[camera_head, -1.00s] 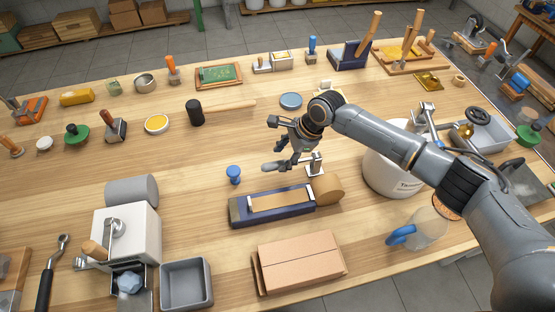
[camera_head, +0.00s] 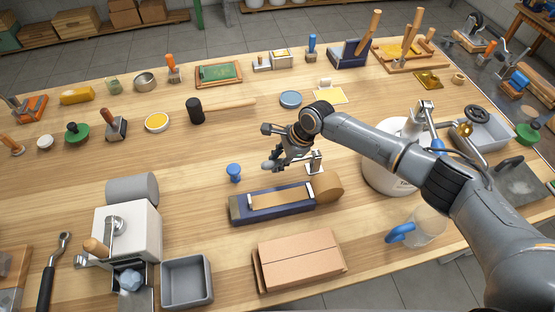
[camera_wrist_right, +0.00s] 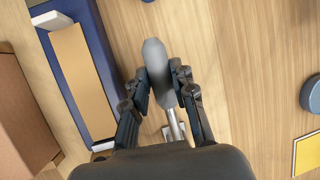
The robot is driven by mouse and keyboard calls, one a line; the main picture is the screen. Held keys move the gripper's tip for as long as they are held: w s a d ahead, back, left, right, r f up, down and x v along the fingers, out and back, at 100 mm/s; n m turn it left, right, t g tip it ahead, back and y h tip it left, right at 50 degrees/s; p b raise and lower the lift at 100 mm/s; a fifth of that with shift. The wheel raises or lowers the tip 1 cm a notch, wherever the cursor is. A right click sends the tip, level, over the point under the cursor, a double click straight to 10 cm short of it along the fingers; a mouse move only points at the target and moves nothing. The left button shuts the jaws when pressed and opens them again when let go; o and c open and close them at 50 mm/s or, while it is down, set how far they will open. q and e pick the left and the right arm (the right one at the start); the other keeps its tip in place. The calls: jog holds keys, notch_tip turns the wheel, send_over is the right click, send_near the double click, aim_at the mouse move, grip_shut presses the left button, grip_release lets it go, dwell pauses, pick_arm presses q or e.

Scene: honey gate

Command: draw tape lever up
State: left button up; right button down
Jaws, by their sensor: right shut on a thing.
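The tape dispenser has a dark blue base (camera_head: 238,212) with a tan strip along its top and a brown tape roll (camera_head: 328,188) at its right end. A lever with a grey paddle-shaped handle (camera_head: 267,165) lies behind it, on a metal post (camera_head: 315,162). My right gripper (camera_head: 276,160) is shut on the lever handle. In the right wrist view, the handle (camera_wrist_right: 155,60) sits between the fingers of the gripper (camera_wrist_right: 161,82), and its metal shaft runs back beneath the gripper. My left gripper is not in view.
A cardboard box (camera_head: 300,260) lies in front of the dispenser. A white bucket (camera_head: 385,175) and a clear jug (camera_head: 430,228) stand at the right, by my arm. A mallet (camera_head: 196,112) lies behind.

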jog(key=shift+r+p, duration=0.35)
jog(key=shift+p, duration=0.3)
jog(key=shift+d+r+y+p, duration=0.15)
jog(key=shift+r+y+p, duration=0.35)
jog(key=shift+y+p, duration=0.25)
jog(key=shift+d+r+y+p, duration=0.25)
jog(key=shift+r+y+p, duration=0.1)
jog(key=shift+r+y, duration=0.2)
jog(key=shift+w+d+r+g+y, duration=0.15)
jog(key=shift+d+r+g+y, duration=0.15)
jog(key=shift+r+y, duration=0.3)
jog(key=shift+w+d+r+m+y+b, duration=0.15)
jog(key=shift+d+r+y+b, duration=0.3)
jog(key=shift+r+y, duration=0.3)
jog(key=shift+w+d+r+m+y+b, duration=0.15)
jog(key=shift+d+r+y+b, duration=0.2)
jog(key=shift+d+r+y, duration=0.35)
jog(key=shift+s+a+f, duration=0.1)
jog(key=shift+a+f, duration=0.05)
jog(key=shift+a, duration=0.05)
